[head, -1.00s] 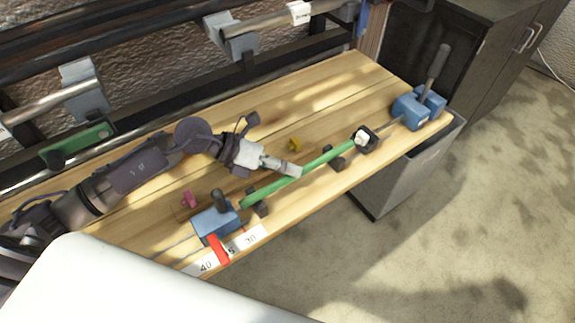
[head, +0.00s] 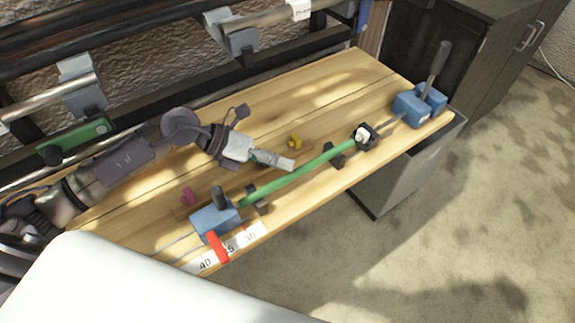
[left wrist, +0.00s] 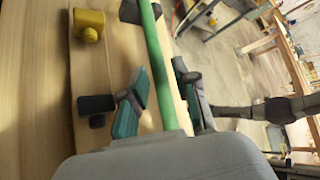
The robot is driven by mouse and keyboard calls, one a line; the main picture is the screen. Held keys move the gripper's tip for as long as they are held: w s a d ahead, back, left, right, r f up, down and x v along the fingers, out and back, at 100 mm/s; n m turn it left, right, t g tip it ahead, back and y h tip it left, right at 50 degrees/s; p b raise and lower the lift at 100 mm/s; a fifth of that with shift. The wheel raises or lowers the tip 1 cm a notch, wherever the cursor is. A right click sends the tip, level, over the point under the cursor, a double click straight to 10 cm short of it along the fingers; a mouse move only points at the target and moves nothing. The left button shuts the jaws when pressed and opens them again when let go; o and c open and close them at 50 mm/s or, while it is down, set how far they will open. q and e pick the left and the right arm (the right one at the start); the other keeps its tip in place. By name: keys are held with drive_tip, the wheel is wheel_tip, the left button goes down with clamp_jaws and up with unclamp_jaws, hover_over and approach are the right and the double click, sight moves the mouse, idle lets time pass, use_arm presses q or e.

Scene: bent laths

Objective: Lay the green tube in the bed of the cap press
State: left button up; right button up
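The green tube (head: 300,174) lies in the cap press, its middle resting over two black cradles (head: 335,156). Its left end is by the blue block (head: 212,220) with a dark knob. Its right end meets a black holder with a white piece (head: 362,135). My right gripper is not in view.
A yellow piece (head: 295,142) and a pink piece (head: 188,197) lie on the wooden bench behind the tube. A blue lever block (head: 412,108) stands at the right end. A red pointer (head: 217,247) lies by number labels at the front left. The back of the bench is clear.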

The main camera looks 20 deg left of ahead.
use_arm(q)
drive_tip(key=b+v, duration=0.1)
drive_tip(key=v, duration=0.3)
drive_tip(key=shift+s+a+f, duration=0.1)
drive_tip(key=shift+s+a, duration=0.05)
drive_tip(key=shift+a, duration=0.1)
drive_tip(key=shift+s+a+r, duration=0.1)
drive_tip(key=shift+a+r, duration=0.2)
drive_tip(key=shift+r, duration=0.1)
